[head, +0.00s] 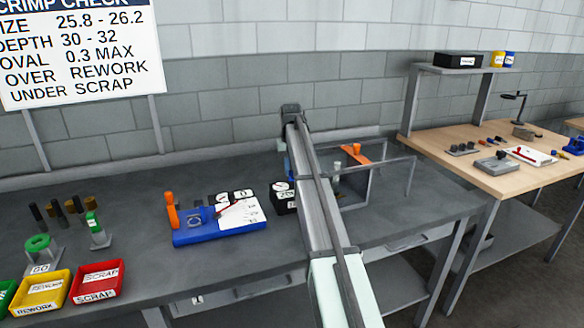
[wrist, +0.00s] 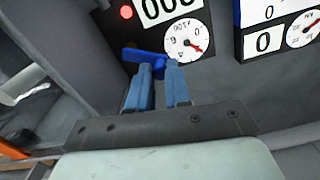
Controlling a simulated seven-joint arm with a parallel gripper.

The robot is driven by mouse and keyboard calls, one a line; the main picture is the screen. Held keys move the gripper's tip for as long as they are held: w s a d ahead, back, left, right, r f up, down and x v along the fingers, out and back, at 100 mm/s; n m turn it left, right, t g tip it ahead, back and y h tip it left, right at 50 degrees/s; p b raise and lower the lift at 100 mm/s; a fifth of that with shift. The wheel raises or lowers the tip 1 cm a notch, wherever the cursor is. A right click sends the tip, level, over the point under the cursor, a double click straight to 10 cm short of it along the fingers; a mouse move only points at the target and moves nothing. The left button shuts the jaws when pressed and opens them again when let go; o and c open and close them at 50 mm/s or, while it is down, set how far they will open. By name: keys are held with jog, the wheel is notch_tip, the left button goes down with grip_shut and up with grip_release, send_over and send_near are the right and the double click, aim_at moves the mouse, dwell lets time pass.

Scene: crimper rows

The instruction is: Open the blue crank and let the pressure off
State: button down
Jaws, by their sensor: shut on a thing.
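In the wrist view the blue crank (wrist: 142,54) shows as a short blue bar by a white pressure dial (wrist: 186,42). The bar runs out to the left from between the tips of my gripper (wrist: 159,68). My gripper's two blue fingers are closed around the crank's near part, with a gap between them lower down. The dial's red needle points to the lower right. A black panel with a digital readout (wrist: 166,7) showing zeros and a lit red lamp (wrist: 126,12) stands above the crank. In the head view my arm hides the gripper and crank.
A second unit with a dial (wrist: 303,30) stands at the right in the wrist view. In the head view a blue tray (head: 220,236), a red scrap bin (head: 97,282) and a yellow rework bin (head: 42,294) lie left of my arm. An orange-handled thing (head: 354,151) stands right of it.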

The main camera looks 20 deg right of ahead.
jog(key=shift+s+a+n, duration=0.1)
jog(key=shift+s+n, duration=0.15)
jog(key=shift+n, duration=0.4)
jog(key=shift+s+a+n, duration=0.1)
jog(key=shift+s+n, duration=0.15)
jog(key=shift+n, duration=0.4)
jog(key=c, duration=1.1)
grip_release()
jog(key=shift+o, duration=0.2)
jog(key=shift+r, duration=0.1)
notch_tip(320, 180, up, 14)
jog(key=shift+f, duration=0.2)
dwell(0.8)
